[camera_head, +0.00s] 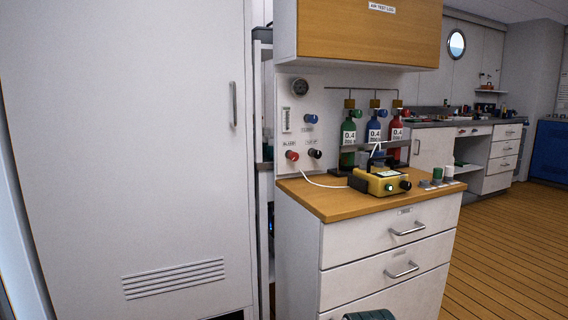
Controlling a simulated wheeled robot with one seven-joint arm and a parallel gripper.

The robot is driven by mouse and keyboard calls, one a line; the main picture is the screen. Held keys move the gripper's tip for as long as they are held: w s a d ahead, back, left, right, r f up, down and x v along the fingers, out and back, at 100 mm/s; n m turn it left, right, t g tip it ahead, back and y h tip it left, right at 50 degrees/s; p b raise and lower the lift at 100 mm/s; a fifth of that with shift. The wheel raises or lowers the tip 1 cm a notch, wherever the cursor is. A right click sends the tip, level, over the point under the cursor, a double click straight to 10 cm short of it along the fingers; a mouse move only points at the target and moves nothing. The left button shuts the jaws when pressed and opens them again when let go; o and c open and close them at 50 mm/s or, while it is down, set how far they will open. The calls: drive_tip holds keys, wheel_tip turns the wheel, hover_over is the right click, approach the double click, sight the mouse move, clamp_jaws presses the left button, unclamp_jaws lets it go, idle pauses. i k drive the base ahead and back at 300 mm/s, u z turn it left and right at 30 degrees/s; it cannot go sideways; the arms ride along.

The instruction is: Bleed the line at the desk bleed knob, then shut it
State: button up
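The red knob (292,155) sits low on the white fill panel (290,108) above the left end of the wooden desk top; the small label above it seems to read "BLEED". A black knob (315,153) is just to its right, and a blue knob (311,118) is higher up. A round dark gauge (299,87) is at the panel's top left. The knobs' turn positions are too small to tell.
A yellow device (380,182) with a white hose stands on the desk (335,202), before green (348,138), blue (374,132) and red (396,133) cylinders. A tall white cabinet (130,150) fills the left. Open wooden floor (510,240) lies to the right.

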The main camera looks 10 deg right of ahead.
sight(293, 155)
drive_tip(key=u, duration=0.7)
drive_tip(key=i, duration=1.5)
drive_tip(key=u, duration=0.1)
